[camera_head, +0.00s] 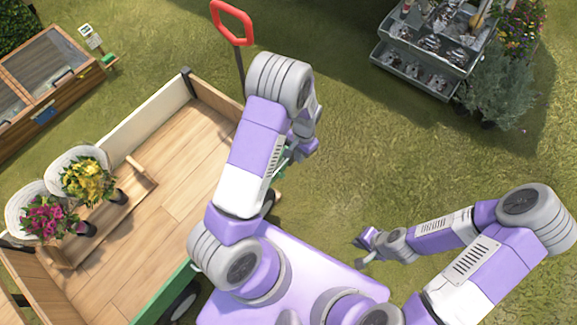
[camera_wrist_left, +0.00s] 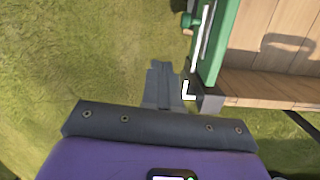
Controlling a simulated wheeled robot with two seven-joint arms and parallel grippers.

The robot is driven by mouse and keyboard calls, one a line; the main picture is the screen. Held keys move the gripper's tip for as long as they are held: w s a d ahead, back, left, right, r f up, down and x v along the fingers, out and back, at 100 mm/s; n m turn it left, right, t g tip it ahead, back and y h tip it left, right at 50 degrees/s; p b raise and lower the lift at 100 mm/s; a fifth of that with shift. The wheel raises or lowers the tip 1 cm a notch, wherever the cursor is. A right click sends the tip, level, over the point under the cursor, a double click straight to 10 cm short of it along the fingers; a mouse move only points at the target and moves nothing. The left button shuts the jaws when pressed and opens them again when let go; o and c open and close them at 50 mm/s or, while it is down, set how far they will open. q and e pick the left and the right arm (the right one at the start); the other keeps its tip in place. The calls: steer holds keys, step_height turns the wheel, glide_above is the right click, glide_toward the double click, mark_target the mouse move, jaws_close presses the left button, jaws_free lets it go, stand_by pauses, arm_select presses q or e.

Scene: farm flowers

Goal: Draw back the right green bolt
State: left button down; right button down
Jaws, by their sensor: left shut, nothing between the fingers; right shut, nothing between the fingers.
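In the left wrist view a green side board (camera_wrist_left: 226,45) runs along the wooden cart, with a green knob-like part (camera_wrist_left: 188,20) on its outer face. I cannot tell surely whether this is the right green bolt. My left gripper (camera_wrist_left: 163,82) is shut and empty, just outside the cart's dark corner (camera_wrist_left: 211,103), apart from the green knob. In the head view my left gripper (camera_head: 284,164) is partly hidden by my own arm, beside the cart's right side. My right gripper (camera_head: 364,246) is shut and empty, over grass.
The cart bed (camera_head: 170,170) holds pink flowers (camera_head: 46,217) and yellow flowers (camera_head: 86,180). A red handle (camera_head: 232,12) rises at its far end. Grass between is clear.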

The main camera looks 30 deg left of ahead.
arm_select(q)
step_height(320, 180, up, 3)
steer(key=w+a+y, duration=0.1)
steer(key=w+a, duration=0.1)
steer(key=w, duration=0.1)
steer(key=s+a+f+b, duration=0.1)
steer(key=s+f+b, duration=0.2)
steer(key=f, duration=0.8)
steer(key=shift+s+m, duration=0.4)
steer(key=shift+s, duration=0.8)
